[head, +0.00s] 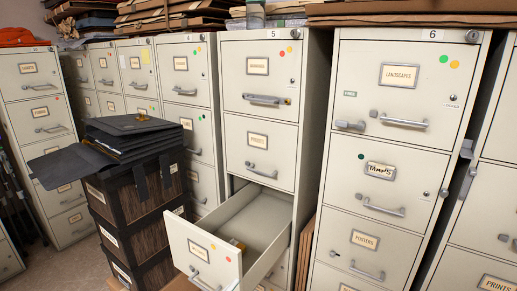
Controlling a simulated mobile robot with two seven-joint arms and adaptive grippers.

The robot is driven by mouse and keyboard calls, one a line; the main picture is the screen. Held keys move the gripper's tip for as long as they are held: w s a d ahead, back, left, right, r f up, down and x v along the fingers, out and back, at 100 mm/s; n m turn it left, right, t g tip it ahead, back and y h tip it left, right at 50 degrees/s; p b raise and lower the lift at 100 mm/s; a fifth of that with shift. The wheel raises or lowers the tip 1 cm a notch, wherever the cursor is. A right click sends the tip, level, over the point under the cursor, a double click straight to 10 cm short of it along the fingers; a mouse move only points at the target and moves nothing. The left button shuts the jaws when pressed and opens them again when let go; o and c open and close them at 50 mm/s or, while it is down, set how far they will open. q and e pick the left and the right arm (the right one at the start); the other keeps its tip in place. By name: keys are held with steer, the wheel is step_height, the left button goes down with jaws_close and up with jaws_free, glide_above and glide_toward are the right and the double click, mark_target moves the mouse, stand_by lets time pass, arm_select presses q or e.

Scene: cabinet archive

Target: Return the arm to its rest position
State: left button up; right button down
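Neither of my arms nor grippers shows in the head view, so their pose and whether they are open or shut cannot be seen. A drawer (205,255) of the middle cabinet 5 (258,135) is pulled well out. Its inside looks mostly bare, with a small yellowish-brown item (237,244) near the front panel. The other drawers that show on this cabinet are closed.
Cabinet 6 (385,150) stands to the right, its visible drawers closed. A dark crate stack (140,215) with black folders (110,145) on top stands left of the open drawer. Flat brown folders (170,15) lie on the cabinets. Some floor (55,268) is clear at lower left.

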arm_select(q)
steer(key=s+a+f+n+g+y, duration=0.2)
steer(key=s+a+f, duration=0.3)
steer(key=f, duration=0.3)
steer(key=s+a+f+n+g+y, duration=0.2)
steer(key=s+a+f+n+y, duration=0.1)
steer(key=f, duration=0.6)
steer(key=s+a+f+n+g+y, duration=0.1)
steer(key=s+a+f+n+y, duration=0.1)
steer(key=s+a+f+n, duration=0.2)
steer(key=s+a+f, duration=0.3)
steer(key=a+f, duration=0.1)
steer(key=a, duration=0.1)
steer(key=shift+f+n+g+y, duration=0.3)
steer(key=shift+g, duration=0.1)
steer(key=shift+c, duration=0.3)
